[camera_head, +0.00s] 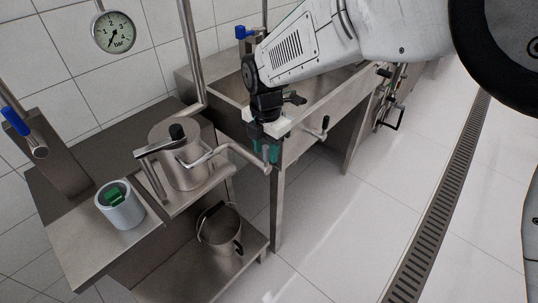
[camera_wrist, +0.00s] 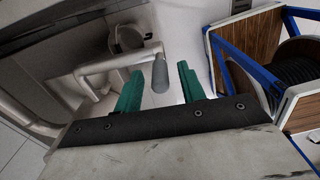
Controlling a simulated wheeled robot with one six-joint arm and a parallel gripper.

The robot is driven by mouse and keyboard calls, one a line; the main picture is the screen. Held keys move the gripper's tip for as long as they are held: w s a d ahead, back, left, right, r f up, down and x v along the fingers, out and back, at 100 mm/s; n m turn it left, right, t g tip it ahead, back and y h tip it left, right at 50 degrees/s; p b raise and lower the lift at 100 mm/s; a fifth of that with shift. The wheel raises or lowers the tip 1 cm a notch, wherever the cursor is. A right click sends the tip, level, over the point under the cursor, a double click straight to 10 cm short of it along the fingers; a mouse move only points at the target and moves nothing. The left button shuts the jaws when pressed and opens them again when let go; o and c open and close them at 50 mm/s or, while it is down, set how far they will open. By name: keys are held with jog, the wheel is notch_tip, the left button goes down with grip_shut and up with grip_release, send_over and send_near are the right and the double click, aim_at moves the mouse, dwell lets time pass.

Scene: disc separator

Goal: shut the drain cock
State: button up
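My gripper (camera_head: 265,152) points down at the right end of a bent metal bar (camera_head: 232,147) that reaches out from the metal vessel (camera_head: 181,163). In the wrist view my two green fingers (camera_wrist: 158,85) are apart. A grey rounded grip (camera_wrist: 160,73) on the end of a bent metal bar (camera_wrist: 110,61) shows in the gap between the fingers. I see no finger touching the grip; its depth relative to the fingertips is unclear. I cannot tell for certain which fitting is the drain cock. Another lever with a dark grip (camera_head: 325,122) sits on the sink front.
A steel sink (camera_head: 221,93) stands behind my gripper. A bucket (camera_head: 219,233) rests on the low shelf, and a grey pot (camera_head: 121,211) stands on the bench. A blue-framed wooden unit (camera_wrist: 238,36) is at right in the wrist view. The tiled floor (camera_head: 335,215) is open.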

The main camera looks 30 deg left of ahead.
notch_tip(320, 180, up, 6)
jog(key=shift+w+d+f, duration=0.1)
jog(key=shift+w, duration=0.05)
